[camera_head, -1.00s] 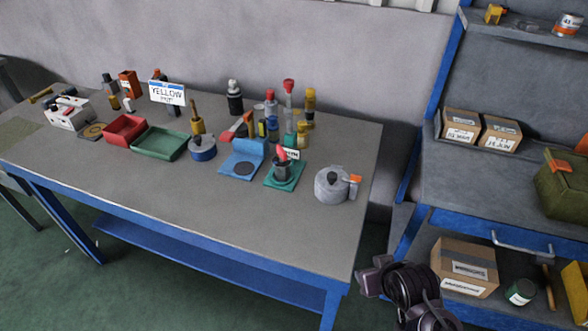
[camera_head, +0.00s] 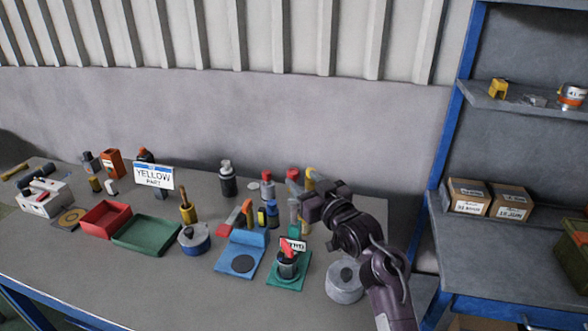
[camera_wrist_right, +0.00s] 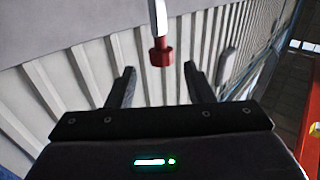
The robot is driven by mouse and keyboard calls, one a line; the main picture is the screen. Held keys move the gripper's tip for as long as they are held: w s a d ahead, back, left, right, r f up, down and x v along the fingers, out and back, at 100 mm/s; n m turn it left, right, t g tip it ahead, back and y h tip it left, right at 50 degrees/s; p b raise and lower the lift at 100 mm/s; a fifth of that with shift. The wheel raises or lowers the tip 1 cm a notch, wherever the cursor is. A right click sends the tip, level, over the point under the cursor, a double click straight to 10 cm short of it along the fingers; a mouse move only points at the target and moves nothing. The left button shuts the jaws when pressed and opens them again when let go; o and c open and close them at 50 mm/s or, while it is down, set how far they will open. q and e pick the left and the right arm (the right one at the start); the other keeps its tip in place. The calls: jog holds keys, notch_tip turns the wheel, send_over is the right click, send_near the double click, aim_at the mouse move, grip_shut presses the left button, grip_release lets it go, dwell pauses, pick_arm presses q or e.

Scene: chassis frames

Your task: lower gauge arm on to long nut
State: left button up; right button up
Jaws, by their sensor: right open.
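In the head view, a green base (camera_head: 300,283) on the bench carries a dark cylinder with a red, lever-like part (camera_head: 288,247) and a small white label. I cannot tell for certain which part is the gauge arm, and I cannot make out the long nut. My right gripper (camera_head: 308,208) is above the bench, behind and right of the green base, close to tall red- and yellow-topped items. In the right wrist view it is open (camera_wrist_right: 161,82) and empty. A red knob (camera_wrist_right: 161,52) on a pale stem shows beyond and between its fingers. My left gripper is out of view.
A blue stand (camera_head: 245,240) with a dark disc is left of the green base; a grey round container (camera_head: 345,281) is to its right. Green (camera_head: 150,235) and red (camera_head: 106,220) trays lie further left. Shelves with boxes (camera_head: 468,197) stand at the right. The front bench is mostly clear.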

aim_at(296, 176)
jog(key=x, duration=0.3)
jog(key=shift+a+p, duration=0.25)
jog(key=shift+p, duration=0.05)
jog(key=shift+w+a+f, duration=0.15)
jog(key=shift+w+a, duration=0.05)
jog(key=shift+w, duration=0.25)
jog(key=shift+w+a+f, duration=0.15)
jog(key=shift+w, duration=0.3)
jog(key=shift+r, duration=0.1)
jog(key=shift+w, duration=0.1)
jog(key=c, duration=0.9)
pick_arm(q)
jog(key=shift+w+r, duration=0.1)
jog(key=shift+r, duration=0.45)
pick_arm(e)
grip_shut()
